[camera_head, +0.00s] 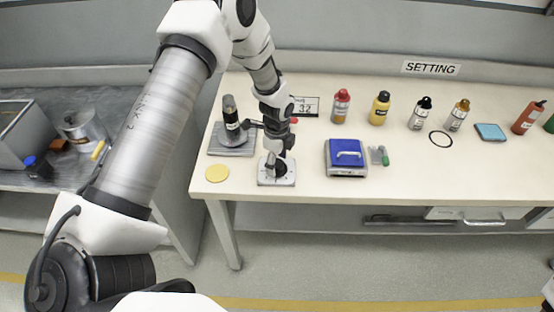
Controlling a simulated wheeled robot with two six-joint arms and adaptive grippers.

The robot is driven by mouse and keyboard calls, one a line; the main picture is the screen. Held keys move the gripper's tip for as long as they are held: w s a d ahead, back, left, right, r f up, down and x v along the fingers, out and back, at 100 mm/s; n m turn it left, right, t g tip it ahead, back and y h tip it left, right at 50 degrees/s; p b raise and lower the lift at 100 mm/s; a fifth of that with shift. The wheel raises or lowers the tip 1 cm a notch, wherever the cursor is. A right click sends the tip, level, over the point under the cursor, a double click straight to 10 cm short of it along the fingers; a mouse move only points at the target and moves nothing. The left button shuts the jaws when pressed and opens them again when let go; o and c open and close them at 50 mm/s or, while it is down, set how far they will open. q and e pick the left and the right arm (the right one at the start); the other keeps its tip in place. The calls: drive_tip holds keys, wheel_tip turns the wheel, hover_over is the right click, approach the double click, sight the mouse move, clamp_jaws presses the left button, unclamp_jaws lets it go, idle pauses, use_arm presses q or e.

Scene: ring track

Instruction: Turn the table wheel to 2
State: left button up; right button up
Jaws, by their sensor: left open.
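The table wheel is a small dark knob (281,171) on a light square plate (266,180) near the table's front left edge. My left gripper (279,153) points down right over the knob and hides part of it. It is open, and its fingers are at or just above the knob; I cannot tell whether they touch it. The marks on the plate are too small to read, so the wheel's setting cannot be told. My right gripper is not in view.
A dark-topped device on a grey base (232,147) stands close left of my gripper. A yellow disc (217,173) lies front left. A blue box with a white handle (346,154) stands right. Several bottles line the back. A "SETTING" sign (431,68) hangs behind.

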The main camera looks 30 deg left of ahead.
use_arm(q)
drive_tip(key=c, duration=1.1)
drive_tip(key=shift+c, duration=0.2)
drive_tip(key=shift+n, duration=0.3)
drive_tip(key=n+p, duration=0.1)
drive_tip(key=n, duration=0.2)
drive_tip(key=shift+r, duration=0.1)
drive_tip(key=n, duration=0.3)
drive_tip(key=shift+n+p, duration=0.4)
drive_tip(key=n+p, duration=0.1)
drive_tip(key=n, duration=0.2)
drive_tip(key=shift+n, duration=0.4)
drive_tip(key=shift+w+n+p, duration=0.1)
drive_tip(key=shift+n+p, duration=0.45)
drive_tip(key=shift+n, duration=1.35)
